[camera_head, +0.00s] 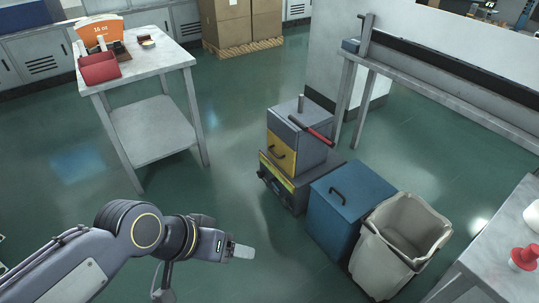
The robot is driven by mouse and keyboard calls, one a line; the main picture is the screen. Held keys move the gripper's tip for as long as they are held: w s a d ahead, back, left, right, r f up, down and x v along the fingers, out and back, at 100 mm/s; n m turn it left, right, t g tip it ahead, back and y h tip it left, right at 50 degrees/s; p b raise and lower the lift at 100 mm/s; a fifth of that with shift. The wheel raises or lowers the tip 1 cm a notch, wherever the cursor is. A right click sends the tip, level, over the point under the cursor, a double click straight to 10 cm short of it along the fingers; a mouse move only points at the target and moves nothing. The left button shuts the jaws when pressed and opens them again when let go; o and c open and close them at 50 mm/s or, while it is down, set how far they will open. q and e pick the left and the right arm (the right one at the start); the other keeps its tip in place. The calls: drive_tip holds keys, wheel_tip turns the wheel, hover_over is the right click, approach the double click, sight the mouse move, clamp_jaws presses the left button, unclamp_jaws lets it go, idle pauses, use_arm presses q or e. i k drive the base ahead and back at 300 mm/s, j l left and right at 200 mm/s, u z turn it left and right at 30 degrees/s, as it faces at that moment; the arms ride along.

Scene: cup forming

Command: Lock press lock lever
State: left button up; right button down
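A grey box-shaped machine (285,118) with a yellow front panel (281,152) stands on the floor at the centre; I take it to be the press. A lever with a red grip (318,133) slants down to the right across its top right side. A short grey post stands up from its top. My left gripper (241,252) is below and left of the machine in the picture, apart from it and from the lever. Its fingertips point right, and the gap between them cannot be made out. My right gripper is out of view.
A blue bin with a handle (341,208) and an open beige bin (403,236) stand right of the machine. A steel table (164,57) with a red tray (99,69) is at upper left. A bench edge (487,253) is at lower right. Green floor left of the machine is clear.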

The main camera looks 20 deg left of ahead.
sight(276, 187)
drive_tip(key=i+j+u, duration=0.4)
drive_tip(key=i+j+z, duration=0.2)
drive_tip(key=i, duration=0.4)
drive_tip(key=l, duration=0.05)
